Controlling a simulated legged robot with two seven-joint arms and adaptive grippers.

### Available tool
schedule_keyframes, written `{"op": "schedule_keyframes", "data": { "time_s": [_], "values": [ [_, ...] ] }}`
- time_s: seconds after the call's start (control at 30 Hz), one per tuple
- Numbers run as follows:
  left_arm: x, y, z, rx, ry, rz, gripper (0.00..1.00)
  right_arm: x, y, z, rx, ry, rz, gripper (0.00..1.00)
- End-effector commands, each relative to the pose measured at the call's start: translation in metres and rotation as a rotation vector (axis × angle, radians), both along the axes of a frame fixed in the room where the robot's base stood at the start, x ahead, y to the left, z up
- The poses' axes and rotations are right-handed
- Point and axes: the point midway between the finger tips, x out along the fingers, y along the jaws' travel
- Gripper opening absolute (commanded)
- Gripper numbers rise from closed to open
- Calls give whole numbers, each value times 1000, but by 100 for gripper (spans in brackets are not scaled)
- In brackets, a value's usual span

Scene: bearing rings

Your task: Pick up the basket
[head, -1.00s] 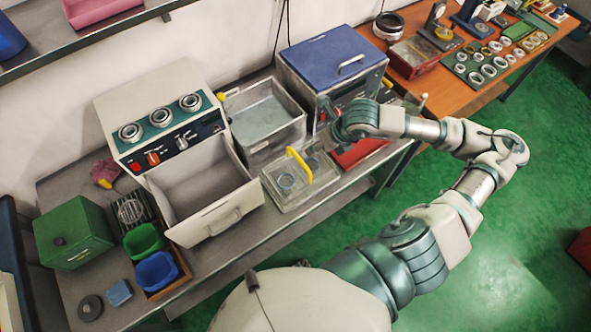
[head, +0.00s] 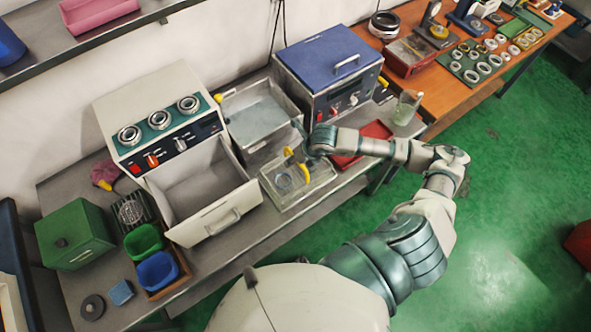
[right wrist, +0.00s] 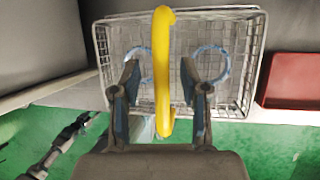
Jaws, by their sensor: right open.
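The wire basket (head: 285,199) with a yellow handle (head: 303,171) sits on the grey bench in front of the open metal tank. In the right wrist view the basket (right wrist: 240,88) is a wire mesh tray with two pale rings in it, and its yellow handle (right wrist: 162,55) arches toward the camera. My right gripper (right wrist: 160,78) is open, with one finger on each side of the handle and gaps between. In the head view my right gripper (head: 303,147) is at the basket's back right, partly covering the handle. My left gripper is out of view.
A white machine with an open drawer (head: 215,215) stands left of the basket. The metal tank (head: 262,113) is behind it. A blue-lidded box (head: 325,60) is behind right, and a red tray (head: 372,135) lies to the right. A glass beaker (head: 407,108) stands farther right.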

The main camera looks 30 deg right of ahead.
Motion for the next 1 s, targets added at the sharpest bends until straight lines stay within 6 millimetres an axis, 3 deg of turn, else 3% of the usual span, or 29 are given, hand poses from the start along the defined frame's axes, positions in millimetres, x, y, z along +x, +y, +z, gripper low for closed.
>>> {"op": "schedule_keyframes", "data": {
  "time_s": [0.17,0.33,0.37,0.8,1.0],
  "values": [
    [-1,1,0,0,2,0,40,0,0,0,0,0,0,44],
    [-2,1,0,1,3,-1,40,0,0,0,0,0,0,2],
    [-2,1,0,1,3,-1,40,0,0,0,0,0,0,0],
    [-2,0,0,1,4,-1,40,1,1,3,1,-3,0,0],
    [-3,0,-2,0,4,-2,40,1,0,28,1,-6,0,0]
  ]
}}
